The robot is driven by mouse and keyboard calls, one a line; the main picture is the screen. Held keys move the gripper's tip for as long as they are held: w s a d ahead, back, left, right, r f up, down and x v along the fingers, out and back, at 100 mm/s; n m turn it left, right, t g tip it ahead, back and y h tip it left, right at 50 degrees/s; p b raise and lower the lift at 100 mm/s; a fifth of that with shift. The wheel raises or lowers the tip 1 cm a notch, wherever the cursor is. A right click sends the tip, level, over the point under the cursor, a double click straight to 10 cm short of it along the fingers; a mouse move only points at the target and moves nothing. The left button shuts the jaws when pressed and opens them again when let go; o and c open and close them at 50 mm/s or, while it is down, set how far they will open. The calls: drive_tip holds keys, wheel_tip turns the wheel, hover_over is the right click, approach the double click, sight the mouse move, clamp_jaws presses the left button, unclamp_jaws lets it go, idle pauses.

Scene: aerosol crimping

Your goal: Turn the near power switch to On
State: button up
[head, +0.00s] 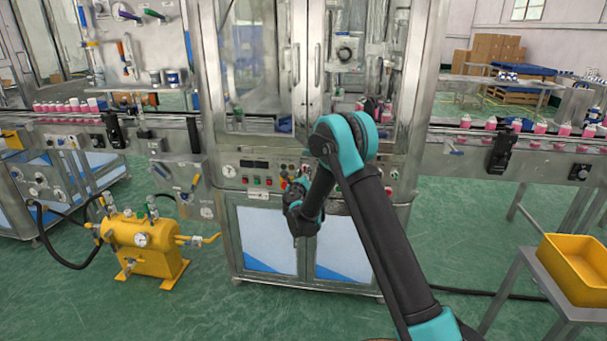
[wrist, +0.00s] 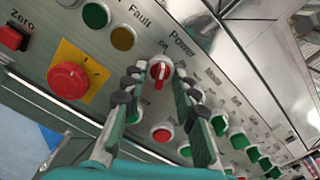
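The power switch (wrist: 160,71), a red rotary knob on a pale round collar, is in the upper middle of the wrist view, under the label "Power". Its red handle runs roughly up and down in that picture. The small position lettering is too blurred to tell its setting. My gripper (wrist: 158,81) is open, with one dark-padded finger on each side of the knob. I cannot tell whether either finger touches it. In the head view my arm reaches the control panel (head: 258,182) of the crimping machine and hides the switch.
A red emergency knob on a yellow plate (wrist: 69,80) is left of the fingers. Green buttons (wrist: 239,141) line the panel at right, and a red button (wrist: 161,133) shows between the fingers. A yellow tank (head: 143,240) and yellow bin (head: 578,268) stand apart on either side.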

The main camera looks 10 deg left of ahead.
clamp_jaws()
drive_tip(key=m, duration=1.1)
drive_tip(key=shift+m, duration=0.4)
idle(0.5)
drive_tip(key=shift+o, duration=0.3)
unclamp_jaws()
drive_tip(key=shift+s+a, duration=0.1)
drive_tip(key=shift+s, duration=0.05)
